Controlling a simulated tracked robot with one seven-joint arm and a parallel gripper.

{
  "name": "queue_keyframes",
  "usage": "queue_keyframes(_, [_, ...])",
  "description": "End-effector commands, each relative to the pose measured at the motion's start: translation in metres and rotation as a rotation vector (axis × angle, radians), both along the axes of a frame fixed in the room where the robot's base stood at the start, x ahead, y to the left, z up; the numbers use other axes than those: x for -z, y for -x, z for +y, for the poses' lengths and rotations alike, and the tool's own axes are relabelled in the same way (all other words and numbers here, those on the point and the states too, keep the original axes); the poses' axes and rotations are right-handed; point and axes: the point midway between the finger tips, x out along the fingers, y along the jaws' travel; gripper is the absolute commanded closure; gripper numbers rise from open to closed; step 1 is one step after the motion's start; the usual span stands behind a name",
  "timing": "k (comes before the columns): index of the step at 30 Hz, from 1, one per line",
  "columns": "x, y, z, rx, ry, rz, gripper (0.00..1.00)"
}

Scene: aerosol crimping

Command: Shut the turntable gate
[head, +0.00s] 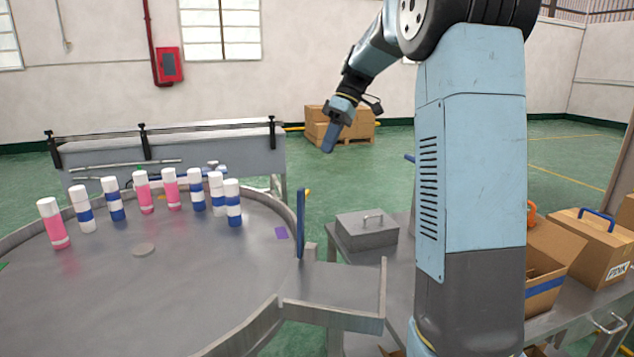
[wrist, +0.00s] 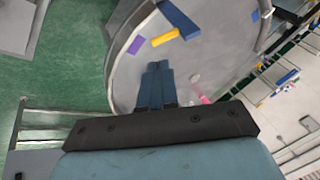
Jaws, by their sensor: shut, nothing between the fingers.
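The turntable gate (head: 300,224) is a narrow blue upright panel at the right rim of the grey turntable (head: 200,290), beside the mouth of a side chute (head: 345,285). It is seen nearly edge-on, with a bit of yellow at its top. In the wrist view the blue gate (wrist: 178,18) is at the top, with a yellow bar (wrist: 165,38) beside it. Whether it spans the opening is hard to tell. My gripper (head: 328,140) is shut and empty, in the air above and beyond the gate, apart from it. Its blue fingers (wrist: 157,85) also show in the wrist view.
Several pink and blue-banded cans (head: 171,188) stand at the turntable's far left side. A grey lidded box (head: 366,230) sits on the bench right of the gate. Cardboard boxes (head: 590,245) stand further right. The air around my gripper is clear.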

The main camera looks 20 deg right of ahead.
Motion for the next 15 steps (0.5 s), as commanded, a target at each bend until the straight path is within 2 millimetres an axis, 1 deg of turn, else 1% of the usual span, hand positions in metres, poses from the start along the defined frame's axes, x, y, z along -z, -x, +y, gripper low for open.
queue_keyframes(1, [0.007,-0.015,-0.008,-0.032,-0.029,0.006,1.0])
queue_keyframes(3, [0.013,-0.031,-0.015,-0.086,-0.074,0.003,1.0])
queue_keyframes(6, [0.022,-0.051,-0.025,-0.149,-0.131,-0.002,1.0])
queue_keyframes(10, [0.03,-0.068,-0.035,-0.212,-0.187,-0.013,1.0])
queue_keyframes(15, [0.037,-0.077,-0.041,-0.25,-0.223,-0.021,1.0])
